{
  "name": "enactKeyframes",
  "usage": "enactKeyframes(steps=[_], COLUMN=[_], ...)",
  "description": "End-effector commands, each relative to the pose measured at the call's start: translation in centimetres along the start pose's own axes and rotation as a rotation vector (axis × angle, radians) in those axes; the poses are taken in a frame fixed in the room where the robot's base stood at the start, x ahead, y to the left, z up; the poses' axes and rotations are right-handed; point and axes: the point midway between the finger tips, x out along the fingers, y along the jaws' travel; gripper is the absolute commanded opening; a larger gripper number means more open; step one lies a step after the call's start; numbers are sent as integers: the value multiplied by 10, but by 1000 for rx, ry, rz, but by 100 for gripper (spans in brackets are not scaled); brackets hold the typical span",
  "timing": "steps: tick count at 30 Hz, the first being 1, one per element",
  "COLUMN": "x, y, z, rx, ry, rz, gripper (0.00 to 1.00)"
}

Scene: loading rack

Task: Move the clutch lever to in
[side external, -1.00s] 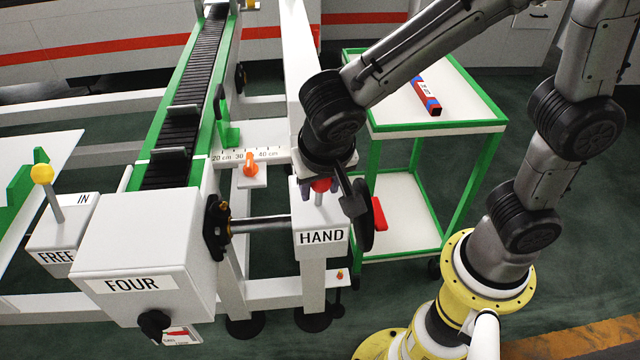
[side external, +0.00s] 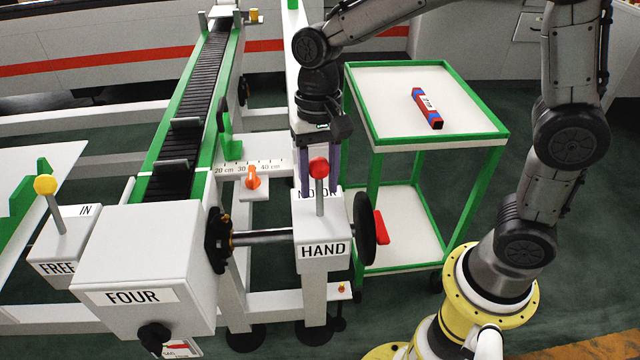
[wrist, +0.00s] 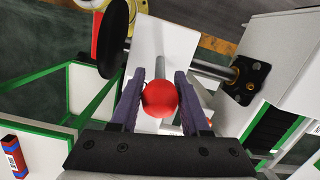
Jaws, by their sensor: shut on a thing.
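The lever with the yellow knob (side external: 45,185) rises from a white box (side external: 75,238) marked IN at the back and FREE at the front, at the left of the side view. It leans left in the picture, and nothing touches it. My gripper (side external: 319,180) is well to its right, over a second white box (side external: 310,222) marked HAND and MOTOR. Its purple fingers stand on both sides of the red knob (side external: 319,167) of that box's lever. In the wrist view my gripper (wrist: 161,90) is shut on the red knob (wrist: 160,98).
The large white box (side external: 140,250) marked FOUR and the conveyor (side external: 195,90) lie between the two levers. An orange pointer (side external: 253,177) sits on a scale beside the conveyor. A green-edged cart (side external: 380,90) with a red and blue bar (side external: 427,108) stands at right.

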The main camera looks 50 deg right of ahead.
Motion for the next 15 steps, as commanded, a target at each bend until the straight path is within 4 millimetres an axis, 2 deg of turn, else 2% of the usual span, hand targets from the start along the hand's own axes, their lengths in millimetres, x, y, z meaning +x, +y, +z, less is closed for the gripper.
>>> enactKeyframes(steps=[6, 15], x=[-1, -1], y=[1, 1], z=[-8, -10], rx=[1, -2], ry=[-79, -112], rz=[-19, -24], gripper=[0, 0])
